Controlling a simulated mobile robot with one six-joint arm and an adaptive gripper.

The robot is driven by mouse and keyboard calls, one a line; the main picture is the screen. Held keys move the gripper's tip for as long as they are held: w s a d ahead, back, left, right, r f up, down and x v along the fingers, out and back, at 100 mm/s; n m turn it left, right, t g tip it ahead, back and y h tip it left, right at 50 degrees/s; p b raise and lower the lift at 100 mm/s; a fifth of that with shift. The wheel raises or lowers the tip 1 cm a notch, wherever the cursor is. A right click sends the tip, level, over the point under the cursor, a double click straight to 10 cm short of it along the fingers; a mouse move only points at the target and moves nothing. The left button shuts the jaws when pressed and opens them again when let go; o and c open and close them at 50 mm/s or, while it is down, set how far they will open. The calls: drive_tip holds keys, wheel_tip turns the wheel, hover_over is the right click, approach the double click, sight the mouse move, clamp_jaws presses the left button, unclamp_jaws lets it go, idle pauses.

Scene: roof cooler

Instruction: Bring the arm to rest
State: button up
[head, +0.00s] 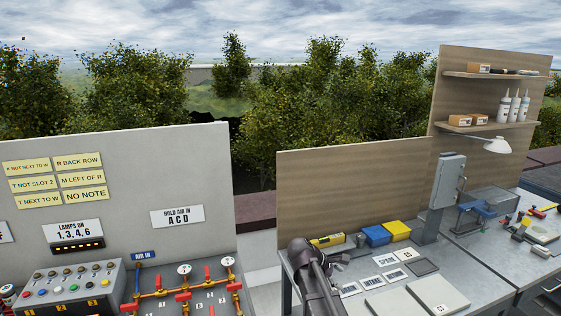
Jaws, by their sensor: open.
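My arm rises from the bottom edge of the head view, right of the middle, in front of the grey workbench (470,255). It is dark grey and bent over at its top. My gripper (340,260) shows small at the right of this bend, over the left part of the bench. It is open, with nothing seen between its fingers. Its lower arm is cut off by the picture edge.
Blue (376,235) and yellow (397,231) bins stand behind my gripper, with flat labelled plates to its right. A valve panel (185,290) stands left, across a gap.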

drive_tip(key=s+f+m+y, duration=0.1)
drive_tip(key=s+m, duration=0.1)
drive_tip(key=s, duration=0.1)
drive_tip(key=s+f+m+y, duration=0.1)
drive_tip(key=s+f+m, duration=0.1)
drive_tip(key=s, duration=0.1)
drive_tip(key=s+f+m+g+y, duration=0.1)
drive_tip(key=s+m+y, duration=0.1)
drive_tip(key=s, duration=0.1)
drive_tip(key=shift+s+d+f+m+b, duration=0.3)
drive_tip(key=shift+s+d+f+b, duration=0.05)
drive_tip(key=shift+d+f+b, duration=0.05)
drive_tip(key=s+m+y, duration=0.1)
drive_tip(key=s+m, duration=0.1)
drive_tip(key=s+a+f+m+y, duration=0.1)
drive_tip(key=s+m, duration=0.1)
drive_tip(key=s, duration=0.1)
drive_tip(key=s+a+f+m+y, duration=0.1)
drive_tip(key=s+m+y, duration=0.1)
drive_tip(key=s, duration=0.1)
drive_tip(key=shift+s+f+m+g+b, duration=0.2)
drive_tip(key=shift+m+g+b, duration=0.1)
drive_tip(key=shift+g+b, duration=0.1)
drive_tip(key=shift+s+a+m+y, duration=0.2)
drive_tip(key=shift+s+m+y, duration=0.2)
drive_tip(key=shift+m, duration=0.1)
